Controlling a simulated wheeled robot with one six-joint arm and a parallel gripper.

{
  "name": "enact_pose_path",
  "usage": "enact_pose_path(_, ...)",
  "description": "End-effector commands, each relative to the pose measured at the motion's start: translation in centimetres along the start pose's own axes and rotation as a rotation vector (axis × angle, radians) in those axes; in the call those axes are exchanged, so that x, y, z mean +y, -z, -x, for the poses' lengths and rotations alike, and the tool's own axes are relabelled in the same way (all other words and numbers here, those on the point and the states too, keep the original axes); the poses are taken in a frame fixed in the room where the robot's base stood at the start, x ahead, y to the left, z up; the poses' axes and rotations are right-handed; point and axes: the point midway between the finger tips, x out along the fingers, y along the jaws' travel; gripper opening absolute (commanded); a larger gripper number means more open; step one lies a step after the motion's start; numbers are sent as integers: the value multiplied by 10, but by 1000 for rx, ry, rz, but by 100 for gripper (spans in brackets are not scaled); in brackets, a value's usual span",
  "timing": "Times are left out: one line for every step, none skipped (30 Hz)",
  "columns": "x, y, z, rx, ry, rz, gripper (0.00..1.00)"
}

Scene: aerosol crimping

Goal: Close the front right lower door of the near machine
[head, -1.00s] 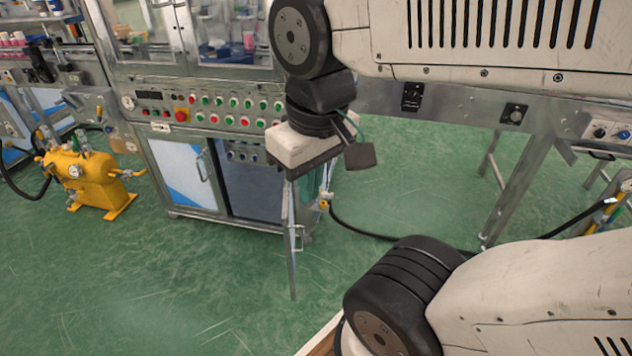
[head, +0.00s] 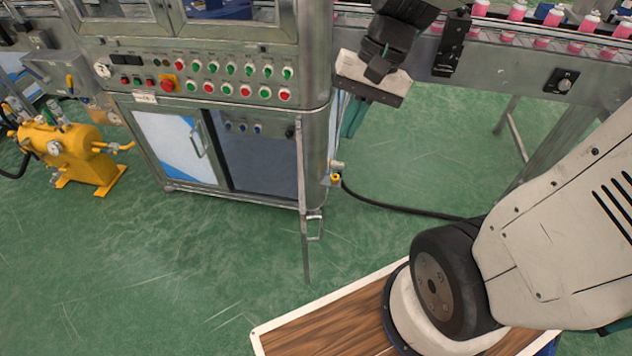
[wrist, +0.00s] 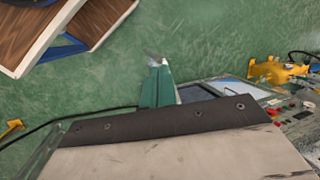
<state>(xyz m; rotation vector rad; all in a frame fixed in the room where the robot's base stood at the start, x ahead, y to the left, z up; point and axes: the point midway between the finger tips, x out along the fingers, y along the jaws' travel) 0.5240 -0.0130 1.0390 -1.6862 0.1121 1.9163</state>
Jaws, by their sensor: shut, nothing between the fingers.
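The near machine's front right lower door (head: 304,230) stands open. It points out toward me and shows almost edge-on in the head view, with its bar handle (head: 315,228) on its right side. Behind it the dark compartment opening (head: 255,157) is exposed. The left lower door (head: 178,147), white and blue, is shut. My gripper (head: 349,130) has teal fingers pointing down beside the machine's right front corner, above and right of the open door, apart from it. The fingers (wrist: 157,75) are together and empty in the wrist view. A grey piece shows at their tips; I cannot tell what it is.
A yellow tank (head: 75,152) stands on the floor at left. A black hose (head: 400,208) runs from the machine's right side across the floor. A conveyor (head: 500,65) with pink-filled bottles extends right. Green floor in front of the door is clear.

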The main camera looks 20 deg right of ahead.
Motion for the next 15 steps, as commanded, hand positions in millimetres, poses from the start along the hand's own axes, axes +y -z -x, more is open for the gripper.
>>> enact_pose_path(1, 18, -12, -33, 37, -84, 0)
enact_pose_path(1, 27, -18, -48, 61, -134, 0)
enact_pose_path(1, 41, -26, -65, 93, -199, 0)
enact_pose_path(2, 50, -33, -78, 116, -250, 0)
enact_pose_path(3, 60, -40, -91, 139, -300, 0)
enact_pose_path(6, 74, -49, -106, 168, -369, 0)
enact_pose_path(9, 84, -56, -118, 189, -421, 0)
enact_pose_path(12, 94, -64, -129, 210, -475, 0)
enact_pose_path(17, 107, -74, -144, 236, -546, 0)
enact_pose_path(21, 117, -82, -153, 256, -600, 0)
enact_pose_path(26, 127, -91, -163, 275, -656, 0)
enact_pose_path(34, 139, -103, -177, 299, -732, 0)
enact_pose_path(40, 148, -112, -184, 317, -788, 0)
enact_pose_path(46, 157, -122, -193, 333, -843, 0)
enact_pose_path(55, 167, -134, -204, 353, -915, 0)
